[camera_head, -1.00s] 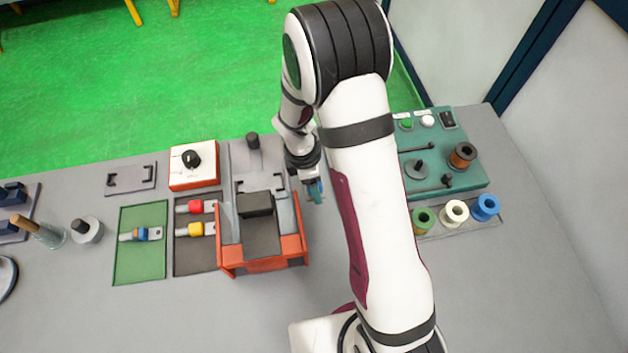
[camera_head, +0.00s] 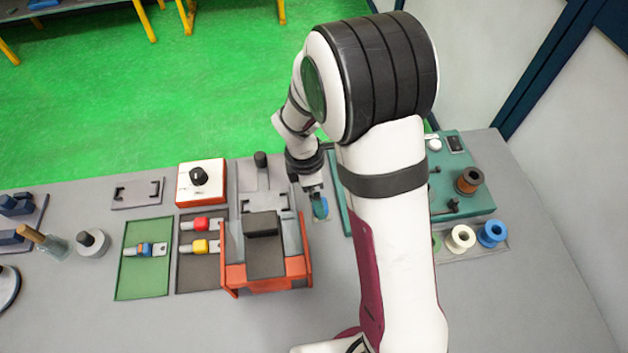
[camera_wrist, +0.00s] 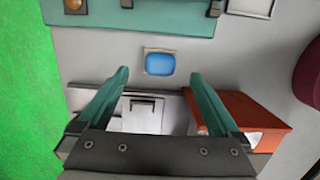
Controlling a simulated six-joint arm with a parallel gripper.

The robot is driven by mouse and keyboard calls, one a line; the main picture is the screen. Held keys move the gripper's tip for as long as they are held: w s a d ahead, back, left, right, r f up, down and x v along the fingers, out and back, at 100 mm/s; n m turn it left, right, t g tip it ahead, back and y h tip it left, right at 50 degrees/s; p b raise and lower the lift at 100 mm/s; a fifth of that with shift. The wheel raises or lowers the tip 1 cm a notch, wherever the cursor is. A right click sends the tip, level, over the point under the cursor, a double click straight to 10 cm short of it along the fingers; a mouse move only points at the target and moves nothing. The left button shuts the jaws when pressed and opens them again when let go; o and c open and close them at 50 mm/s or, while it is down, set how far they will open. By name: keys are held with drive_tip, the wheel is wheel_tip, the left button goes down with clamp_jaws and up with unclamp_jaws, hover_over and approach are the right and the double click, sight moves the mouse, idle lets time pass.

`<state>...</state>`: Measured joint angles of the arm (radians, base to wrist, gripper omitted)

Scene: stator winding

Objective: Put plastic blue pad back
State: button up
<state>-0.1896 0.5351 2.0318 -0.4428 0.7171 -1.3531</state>
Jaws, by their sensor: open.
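The blue plastic pad (camera_wrist: 160,64) lies in a small pale square holder (camera_wrist: 148,50) on the grey bench, between the orange-sided fixture and the green panel. In the wrist view my gripper (camera_wrist: 159,74) is open, with one teal finger on each side of the pad and clear gaps to both. Nothing is held between the fingers. In the head view my gripper (camera_head: 320,207) points down just right of the orange-sided fixture (camera_head: 265,270). There the fingers and the pad blend together, so I cannot tell their height gap.
The orange-sided fixture also shows close to the right finger in the wrist view (camera_wrist: 245,112). The green panel (camera_wrist: 130,18) lies beyond the pad. White and blue spools (camera_head: 492,232) stand at the right. A green tray (camera_head: 143,280) lies left. Bare bench lies in front right.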

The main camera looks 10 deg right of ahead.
drive_tip(key=s+d+r+m+y, duration=0.1)
drive_tip(key=s+r+m, duration=0.75)
drive_tip(key=r, duration=0.45)
drive_tip(key=s+a+r+m+y, duration=0.1)
drive_tip(key=s+r+m+y, duration=0.1)
drive_tip(key=s+m, duration=1.1)
drive_tip(key=shift+s+r+m+y, duration=0.3)
drive_tip(key=shift+s+m, duration=0.05)
drive_tip(key=shift+m, duration=0.7)
